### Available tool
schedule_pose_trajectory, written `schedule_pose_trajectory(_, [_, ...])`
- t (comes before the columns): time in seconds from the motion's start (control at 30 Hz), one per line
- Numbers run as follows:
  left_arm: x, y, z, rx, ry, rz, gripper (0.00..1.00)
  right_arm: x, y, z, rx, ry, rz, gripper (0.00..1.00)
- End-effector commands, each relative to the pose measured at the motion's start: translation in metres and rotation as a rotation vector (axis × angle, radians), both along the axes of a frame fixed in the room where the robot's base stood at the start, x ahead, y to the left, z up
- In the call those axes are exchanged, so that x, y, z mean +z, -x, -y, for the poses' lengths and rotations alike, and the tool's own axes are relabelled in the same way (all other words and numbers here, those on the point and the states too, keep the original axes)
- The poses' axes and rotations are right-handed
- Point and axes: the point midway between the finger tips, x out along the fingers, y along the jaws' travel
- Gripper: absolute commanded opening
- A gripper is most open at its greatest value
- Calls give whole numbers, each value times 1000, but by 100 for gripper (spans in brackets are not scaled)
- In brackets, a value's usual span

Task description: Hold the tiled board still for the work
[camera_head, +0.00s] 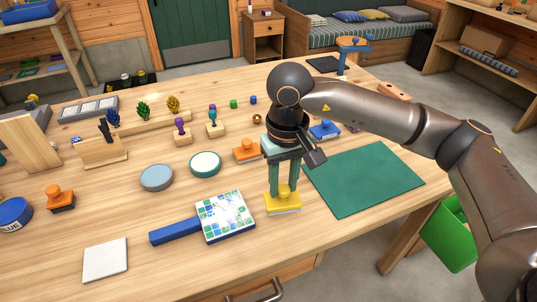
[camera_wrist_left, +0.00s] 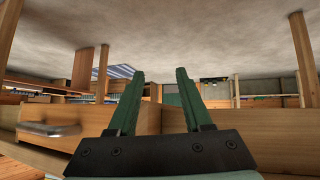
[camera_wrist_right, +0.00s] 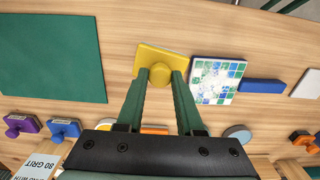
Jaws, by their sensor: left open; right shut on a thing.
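The tiled board (camera_head: 226,215) lies flat near the table's front, its blue handle (camera_head: 175,231) pointing left. Green and blue tiles show, with white smears over part of them; it also shows in the right wrist view (camera_wrist_right: 215,80). My right gripper (camera_head: 284,186) points down, just right of the board, shut on the round knob of a yellow block (camera_head: 283,203). The right wrist view shows its fingers (camera_wrist_right: 160,75) on both sides of that knob (camera_wrist_right: 158,74). The yellow block is beside the board. My left gripper (camera_wrist_left: 156,75) is open and empty, away from the board, facing the room.
A green mat (camera_head: 363,178) lies right of the yellow block. Round tins (camera_head: 205,164), orange-handled blocks (camera_head: 60,198) and small knobbed tools stand behind and left. A white square (camera_head: 105,259) lies at the front left. Bare wood lies in front of the board.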

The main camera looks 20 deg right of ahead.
Motion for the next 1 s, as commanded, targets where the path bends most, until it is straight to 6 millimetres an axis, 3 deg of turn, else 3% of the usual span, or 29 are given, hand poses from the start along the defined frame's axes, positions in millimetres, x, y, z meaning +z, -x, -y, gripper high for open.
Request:
schedule_pose_trajectory(0.3, [0,0,0,1,2,0,50,43,-39,-78,6,-11,-1,0])
schedule_pose_trajectory(0.53, [0,0,0,1,2,0,50,64,-49,-114,3,4,1,0])
schedule_pose_trajectory(0.77, [0,0,0,1,2,0,50,62,-50,-124,2,7,0,0])
schedule_pose_trajectory(1.0, [0,0,0,1,2,0,50,38,-49,-138,2,7,-1,0])
